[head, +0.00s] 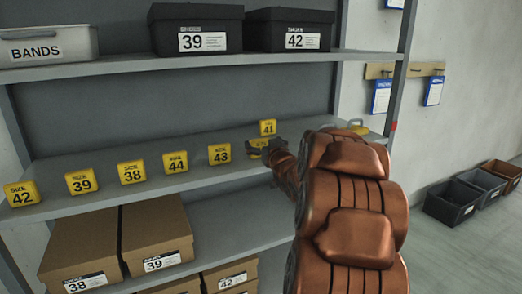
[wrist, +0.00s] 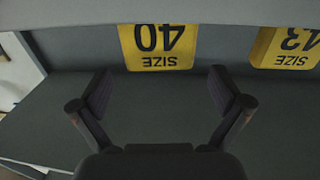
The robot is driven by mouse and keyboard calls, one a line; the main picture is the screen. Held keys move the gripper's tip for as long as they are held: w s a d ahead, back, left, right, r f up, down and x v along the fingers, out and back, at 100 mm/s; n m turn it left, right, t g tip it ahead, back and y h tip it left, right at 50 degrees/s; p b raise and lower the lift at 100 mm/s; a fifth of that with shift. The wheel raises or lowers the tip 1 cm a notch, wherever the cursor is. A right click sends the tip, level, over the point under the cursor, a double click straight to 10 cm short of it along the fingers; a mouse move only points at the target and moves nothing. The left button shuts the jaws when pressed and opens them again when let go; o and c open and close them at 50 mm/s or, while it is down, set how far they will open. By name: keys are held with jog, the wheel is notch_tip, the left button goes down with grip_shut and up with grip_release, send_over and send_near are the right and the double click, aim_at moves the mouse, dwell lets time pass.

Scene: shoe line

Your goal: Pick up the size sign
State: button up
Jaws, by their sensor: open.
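A yellow size sign marked 40 (wrist: 157,48) stands on the shelf straight ahead of my gripper in the wrist view, where it appears upside down. Its top face edge also shows in the head view (head: 258,142), mostly hidden by my gripper. My gripper (wrist: 160,85) is open and empty, its two fingers spread apart short of the sign. In the head view my gripper (head: 264,151) is at the right part of the shelf.
Signs 44 (head: 175,162), 38 (head: 131,173), 39 (head: 81,182) and 42 (head: 21,194) stand leftward along the shelf (head: 90,160). Black boxes (head: 195,28) and a bands bin (head: 48,46) sit above; brown boxes (head: 156,237) sit below. Bins (head: 452,203) stand on the floor at right.

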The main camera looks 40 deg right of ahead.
jog(key=shift+x, duration=1.4)
jog(key=shift+f, duration=0.1)
jog(key=c, duration=1.2)
